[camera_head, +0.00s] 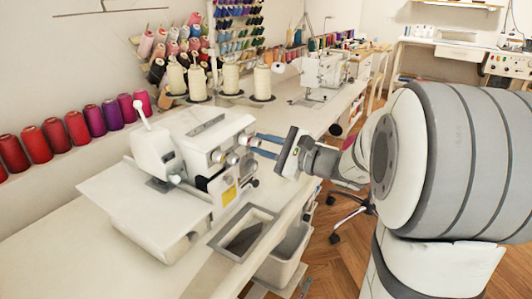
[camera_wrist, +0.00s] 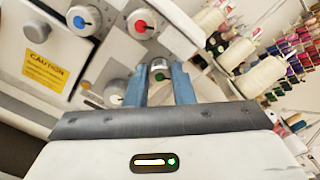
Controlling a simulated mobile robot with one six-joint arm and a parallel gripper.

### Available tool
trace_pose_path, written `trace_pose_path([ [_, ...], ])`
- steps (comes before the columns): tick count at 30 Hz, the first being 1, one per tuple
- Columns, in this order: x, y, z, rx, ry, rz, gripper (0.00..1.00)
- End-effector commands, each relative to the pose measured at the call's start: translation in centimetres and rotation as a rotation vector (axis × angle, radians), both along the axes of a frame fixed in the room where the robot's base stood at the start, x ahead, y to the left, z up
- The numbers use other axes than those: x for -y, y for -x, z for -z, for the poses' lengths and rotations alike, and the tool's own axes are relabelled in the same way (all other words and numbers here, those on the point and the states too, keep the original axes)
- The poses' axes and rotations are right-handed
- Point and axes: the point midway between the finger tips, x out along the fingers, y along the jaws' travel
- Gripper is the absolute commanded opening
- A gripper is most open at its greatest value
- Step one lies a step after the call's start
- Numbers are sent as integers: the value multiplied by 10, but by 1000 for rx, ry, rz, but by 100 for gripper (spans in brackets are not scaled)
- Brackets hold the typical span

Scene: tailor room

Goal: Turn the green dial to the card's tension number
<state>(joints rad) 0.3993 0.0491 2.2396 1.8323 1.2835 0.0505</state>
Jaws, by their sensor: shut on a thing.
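The white sewing machine (camera_head: 200,135) with tension dials stands on the near table. In the wrist view its front shows a blue-centred dial (camera_wrist: 83,20) and a red-centred dial (camera_wrist: 145,24). The green dial (camera_wrist: 159,66), pale with a small dark green mark, sits between my blue fingers. My gripper (camera_head: 258,145) reaches the machine's front from the right, and its fingers (camera_wrist: 160,88) are shut on this dial. Another pale knob (camera_wrist: 116,91) is partly hidden by the left finger. The dial's numbers are too small to read. I cannot make out a tension card.
A yellow caution label (camera_wrist: 51,69) is on the machine's front. White thread cones (camera_head: 229,78) stand behind it, and coloured spools (camera_head: 75,127) line the wall at left. A rectangular table opening (camera_head: 241,233) lies in front of the machine. Wooden floor (camera_head: 340,265) shows at right.

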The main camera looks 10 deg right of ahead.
Motion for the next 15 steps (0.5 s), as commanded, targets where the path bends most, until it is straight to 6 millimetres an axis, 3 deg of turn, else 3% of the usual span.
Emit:
trace_pose_path([
  [14, -1, 0, -1, 16, 16, -1, 0],
  [15, -1, 0, -1, 16, 16, -1, 23],
])
